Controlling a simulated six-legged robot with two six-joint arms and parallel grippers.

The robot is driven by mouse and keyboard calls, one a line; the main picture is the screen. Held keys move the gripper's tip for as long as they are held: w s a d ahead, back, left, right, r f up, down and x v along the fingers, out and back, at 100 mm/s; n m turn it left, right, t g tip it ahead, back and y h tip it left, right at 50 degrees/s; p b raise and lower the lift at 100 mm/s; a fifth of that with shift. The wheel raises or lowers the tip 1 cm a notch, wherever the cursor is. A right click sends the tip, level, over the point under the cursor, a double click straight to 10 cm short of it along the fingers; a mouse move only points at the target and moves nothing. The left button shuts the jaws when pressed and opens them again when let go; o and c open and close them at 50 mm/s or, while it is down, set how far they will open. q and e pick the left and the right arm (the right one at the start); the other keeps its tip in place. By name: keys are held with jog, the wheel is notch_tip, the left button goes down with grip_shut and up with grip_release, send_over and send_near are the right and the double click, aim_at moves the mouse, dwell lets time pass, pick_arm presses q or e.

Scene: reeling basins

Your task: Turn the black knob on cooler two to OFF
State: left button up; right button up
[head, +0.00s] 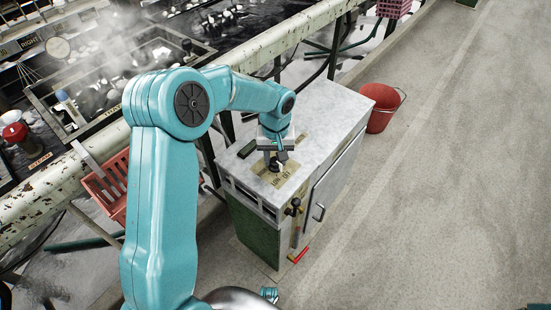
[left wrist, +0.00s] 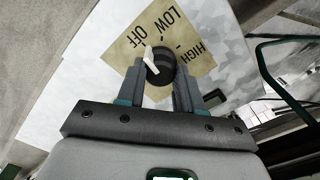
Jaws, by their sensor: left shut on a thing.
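The black knob (head: 274,164) sits on a tan label plate (head: 287,172) on top of a pale grey cooler cabinet (head: 325,120). In the left wrist view the knob (left wrist: 162,68) has a white pointer bar (left wrist: 150,58), and the plate (left wrist: 190,32) reads LOW, OFF and HIGH. The pointer's end lies toward the LOW and OFF lettering; which mark it meets I cannot tell. My left gripper (head: 275,154) reaches down from above, its fingers on either side of the knob, shut on it. No cooler number is legible.
A black block (head: 247,148) lies on the cabinet top beside the gripper. A valve (head: 294,207) and door handle (head: 319,212) stick out in front. A worn rail (head: 60,186) and steaming basins (head: 125,75) lie behind. A red bucket (head: 381,108) stands right; the floor there is clear.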

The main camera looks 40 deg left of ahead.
aim_at(275, 160)
pick_arm(q)
jog(key=shift+w+n, duration=0.1)
jog(key=shift+n, duration=0.5)
jog(key=shift+r, duration=0.1)
jog(key=o, duration=1)
jog(key=shift+o, duration=0.2)
notch_tip(275, 160, up, 16)
jog(key=p, duration=0.2)
jog(key=shift+r+p, duration=0.15)
jog(key=shift+p, duration=0.25)
